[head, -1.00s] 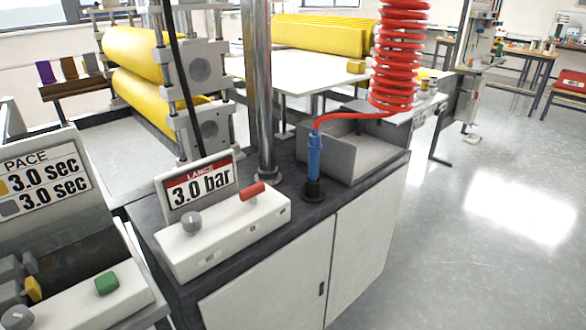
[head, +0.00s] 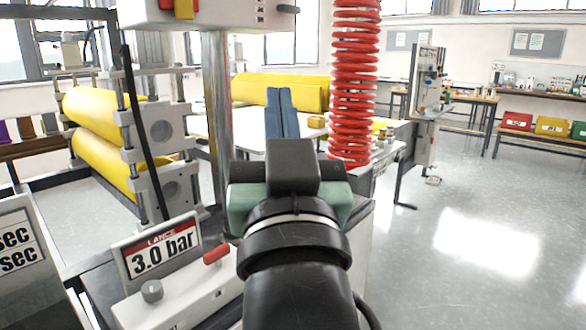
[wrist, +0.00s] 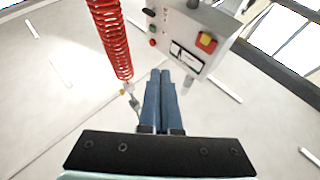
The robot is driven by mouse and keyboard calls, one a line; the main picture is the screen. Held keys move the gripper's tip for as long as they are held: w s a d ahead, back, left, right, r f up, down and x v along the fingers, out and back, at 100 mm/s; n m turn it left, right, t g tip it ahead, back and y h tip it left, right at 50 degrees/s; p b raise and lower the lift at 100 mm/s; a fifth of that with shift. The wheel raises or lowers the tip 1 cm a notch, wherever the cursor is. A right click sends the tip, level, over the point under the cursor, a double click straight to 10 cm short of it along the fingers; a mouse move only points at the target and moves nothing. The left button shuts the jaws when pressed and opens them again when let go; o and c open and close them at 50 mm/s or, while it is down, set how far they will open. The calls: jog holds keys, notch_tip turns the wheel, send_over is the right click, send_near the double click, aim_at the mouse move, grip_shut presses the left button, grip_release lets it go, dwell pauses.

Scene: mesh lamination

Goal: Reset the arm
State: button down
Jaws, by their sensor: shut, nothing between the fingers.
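My gripper (head: 281,98) is raised in the middle of the head view, with its two blue fingers pointing up and lying side by side. It is shut and empty. In the wrist view the closed fingers (wrist: 160,76) point toward the white control box and the ceiling. My wrist and forearm cover the middle of the bench in the head view. The blue lance seen earlier is hidden or out of view now.
A red coiled hose (head: 353,85) hangs just right of my gripper; it also shows in the wrist view (wrist: 107,40). A metal post (head: 217,110) and a white control box (head: 205,12) stand left. A lance panel (head: 160,250) reads 3.0 bar. Yellow rollers (head: 95,165) are farther left. Open floor lies right.

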jog(key=s+d+r+t+h, duration=0.15)
jog(key=s+r+t, duration=0.25)
jog(key=s+r, duration=0.6)
notch_tip(320, 180, up, 18)
jog(key=p, duration=1.9)
jog(key=shift+w+a+f+m+h+p, duration=0.15)
jog(key=shift+w+f+m+h+p, duration=0.15)
jog(key=shift+m+h+p, duration=0.15)
jog(key=shift+a, duration=0.1)
